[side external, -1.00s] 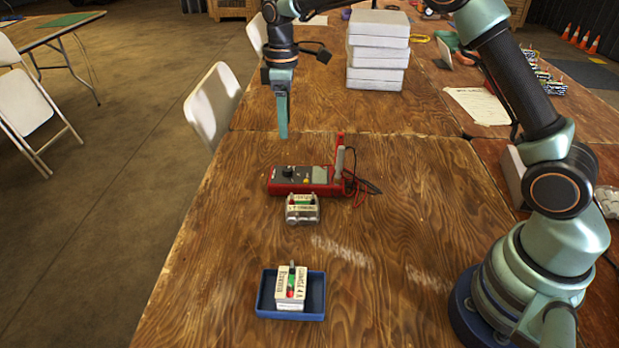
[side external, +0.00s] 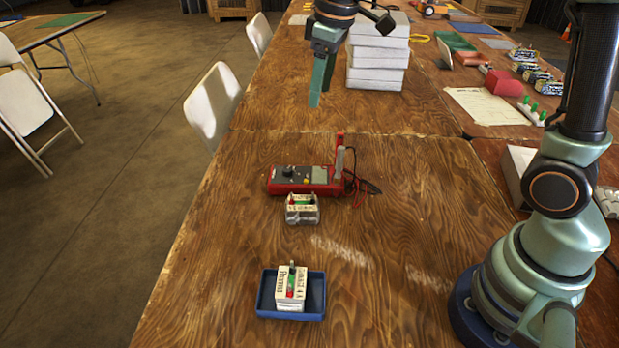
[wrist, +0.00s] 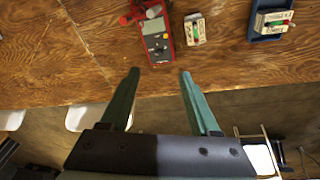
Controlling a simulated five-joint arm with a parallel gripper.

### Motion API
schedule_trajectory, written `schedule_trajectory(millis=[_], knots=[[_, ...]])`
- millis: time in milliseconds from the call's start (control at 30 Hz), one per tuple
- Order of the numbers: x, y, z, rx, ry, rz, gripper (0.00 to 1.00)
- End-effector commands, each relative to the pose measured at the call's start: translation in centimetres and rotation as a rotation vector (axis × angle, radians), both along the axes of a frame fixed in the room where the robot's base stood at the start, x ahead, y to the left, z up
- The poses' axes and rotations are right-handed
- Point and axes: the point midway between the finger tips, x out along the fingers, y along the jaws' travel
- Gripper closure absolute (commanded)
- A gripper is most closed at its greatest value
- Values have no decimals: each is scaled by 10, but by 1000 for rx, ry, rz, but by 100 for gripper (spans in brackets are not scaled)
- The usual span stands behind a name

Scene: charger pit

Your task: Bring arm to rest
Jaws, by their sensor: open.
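My gripper (side external: 315,98) is raised above the table, in front of the stack of white boxes in the side view. The wrist view shows its two fingers (wrist: 158,76) apart, with nothing between them. A red multimeter (side external: 302,179) lies on the wooden table, apart from the gripper; it also shows in the wrist view (wrist: 156,40). A small labelled battery holder (side external: 302,210) sits just in front of the meter. A white labelled block with a green and red cell (side external: 291,290) stands in a blue tray (side external: 317,296) near the front.
A stack of white boxes (side external: 377,60) stands behind my gripper. Several battery packs (side external: 535,75), a paper sheet (side external: 485,106) and a red block (side external: 504,83) lie at the back right. White chairs (side external: 213,103) line the table's left edge.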

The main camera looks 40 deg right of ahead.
Motion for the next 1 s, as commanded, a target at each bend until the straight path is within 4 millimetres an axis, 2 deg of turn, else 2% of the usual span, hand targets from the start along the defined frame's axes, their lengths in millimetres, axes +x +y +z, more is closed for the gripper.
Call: schedule_trajectory(millis=[100,233,500,700,1000], knots=[[-30,-5,14,20,-57,-83,37],[-60,-10,19,46,-114,-175,37],[-118,-18,11,109,-223,-348,37],[-141,-20,0,144,-273,-429,37],[-146,-21,-4,151,-282,-448,37]])
